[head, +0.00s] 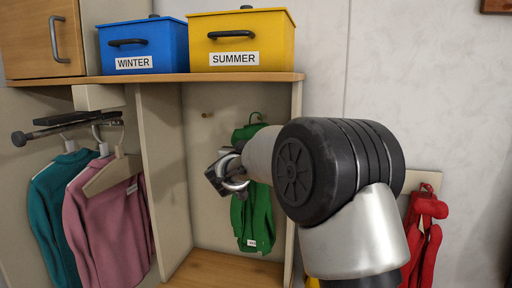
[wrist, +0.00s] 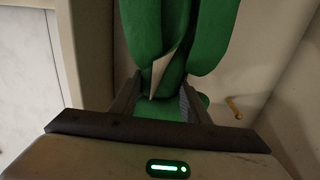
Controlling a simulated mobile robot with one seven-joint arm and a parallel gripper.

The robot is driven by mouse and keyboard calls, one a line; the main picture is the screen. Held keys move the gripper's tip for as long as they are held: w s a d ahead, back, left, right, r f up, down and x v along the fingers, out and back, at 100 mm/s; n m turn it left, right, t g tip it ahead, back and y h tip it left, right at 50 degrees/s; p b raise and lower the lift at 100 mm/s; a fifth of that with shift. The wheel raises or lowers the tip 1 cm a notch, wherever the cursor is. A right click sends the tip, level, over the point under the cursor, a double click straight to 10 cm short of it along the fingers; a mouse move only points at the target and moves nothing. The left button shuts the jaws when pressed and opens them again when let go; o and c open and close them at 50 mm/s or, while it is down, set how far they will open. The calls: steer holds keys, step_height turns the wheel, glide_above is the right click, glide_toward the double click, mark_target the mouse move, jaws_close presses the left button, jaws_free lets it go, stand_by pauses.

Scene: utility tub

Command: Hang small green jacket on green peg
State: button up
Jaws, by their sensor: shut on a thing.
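The small green jacket (head: 258,215) hangs inside the open cubby in the head view, its upper part partly hidden by my arm. In the wrist view the green jacket (wrist: 178,50) fills the upper middle, and its green cloth lies between my fingers. My gripper (head: 225,172) is shut on the jacket; its fingers also show in the wrist view (wrist: 160,98). A small peg (head: 207,114) sticks out of the cubby's back wall, up and left of my gripper. A yellowish peg (wrist: 233,108) shows right of the fingers in the wrist view.
A blue WINTER box (head: 145,47) and a yellow SUMMER box (head: 240,40) stand on the shelf (head: 160,78) above. Teal (head: 55,215) and pink (head: 108,220) tops hang left, beyond the divider panel (head: 165,175). A red garment (head: 424,235) hangs right.

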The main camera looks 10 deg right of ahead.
steer(key=v, duration=0.6)
steer(key=shift+r, duration=0.15)
steer(key=shift+b, duration=0.3)
stand_by(0.8)
